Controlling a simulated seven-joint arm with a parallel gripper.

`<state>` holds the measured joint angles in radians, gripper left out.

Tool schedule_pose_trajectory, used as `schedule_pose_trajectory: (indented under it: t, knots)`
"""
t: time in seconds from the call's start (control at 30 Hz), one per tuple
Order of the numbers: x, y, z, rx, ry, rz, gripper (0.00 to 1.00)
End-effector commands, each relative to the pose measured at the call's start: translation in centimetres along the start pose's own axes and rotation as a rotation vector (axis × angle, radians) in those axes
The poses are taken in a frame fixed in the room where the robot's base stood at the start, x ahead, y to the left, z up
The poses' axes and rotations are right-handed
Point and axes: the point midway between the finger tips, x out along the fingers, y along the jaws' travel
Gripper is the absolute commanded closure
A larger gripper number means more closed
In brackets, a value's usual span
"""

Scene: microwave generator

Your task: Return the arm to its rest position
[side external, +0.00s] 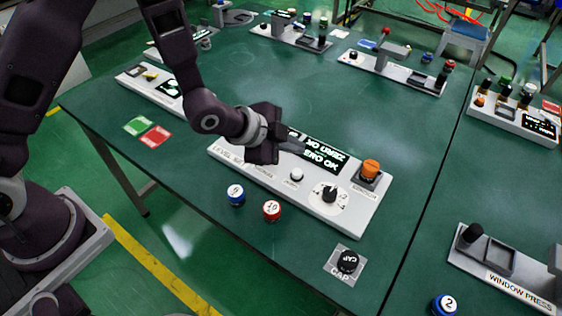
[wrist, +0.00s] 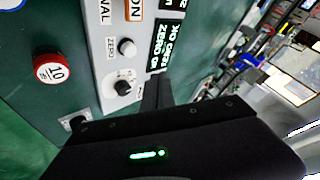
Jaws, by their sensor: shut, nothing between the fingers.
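My gripper (side external: 298,147) is shut and empty. It is above the back left part of a white control panel (side external: 235,155) on the green table, and hides part of that panel. My closed fingers also show in the wrist view (wrist: 157,92), in front of the panel's display. The display (side external: 322,153) has lit text that includes "ZERO OK". The panel carries a white button (side external: 296,174), a black dial (side external: 329,194) and an orange knob (side external: 370,168). My arm comes down from the upper left.
A blue-sided cap (side external: 236,194), a red cap marked 10 (side external: 271,210) and a black knob on a plate (side external: 347,262) stand in front of the panel. Green and red cards (side external: 146,131) lie left. Other panels (side external: 393,72) line the back. The table's middle behind my gripper is clear.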

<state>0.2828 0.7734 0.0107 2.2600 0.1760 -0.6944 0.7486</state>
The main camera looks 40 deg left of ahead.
Motion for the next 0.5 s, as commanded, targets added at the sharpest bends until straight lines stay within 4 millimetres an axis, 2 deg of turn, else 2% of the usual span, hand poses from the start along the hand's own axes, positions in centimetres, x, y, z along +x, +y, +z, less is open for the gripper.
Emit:
schedule_pose_trajectory:
  t: [0.07, 0.17, 0.23, 0.33, 0.43, 0.5]
  knots:
    - [-0.4, -0.4, -0.1, -0.009, -0.005, -0.003, 1.00]
    - [-3.4, -3.0, -0.4, -0.087, -0.043, -0.023, 1.00]
    - [-7.8, -5.5, -0.4, -0.198, -0.095, -0.045, 1.00]
    - [-15.4, -7.4, 0.5, -0.397, -0.178, -0.073, 1.00]
    - [-23.1, -7.0, 1.7, -0.603, -0.250, -0.099, 1.00]
    - [-28.0, -5.4, 2.8, -0.745, -0.291, -0.113, 1.00]
